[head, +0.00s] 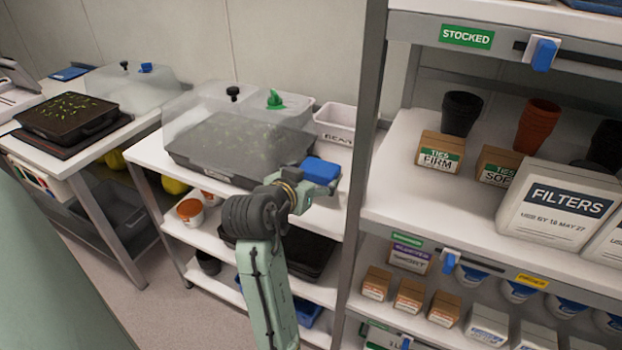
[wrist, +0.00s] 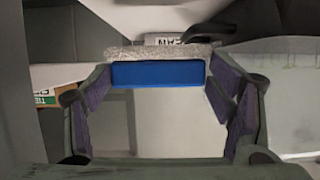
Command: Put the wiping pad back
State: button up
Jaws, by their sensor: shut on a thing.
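The wiping pad (head: 321,170) is a blue block at the tip of my gripper (head: 308,188), above the right part of the middle bench. In the wrist view the pad (wrist: 158,73) shows its blue face, with a grey fuzzy layer along its top edge. It sits between the fingertips of my gripper (wrist: 160,82), which is shut on it. A white bin (head: 335,122) with a label ending in "EAN" stands behind the pad at the back of the bench. The bin's inside is mostly hidden.
A clear-domed tray (head: 235,135) with a green knob fills the bench left of my gripper. The grey rack post (head: 366,150) stands close on the right. Shelves beyond it hold boxes and pots (head: 461,113). Free bench surface is narrow.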

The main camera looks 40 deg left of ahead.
jog(key=shift+f, duration=0.25)
jog(key=shift+f+b, duration=0.35)
jog(key=shift+f, duration=0.2)
jog(key=o, duration=1.3)
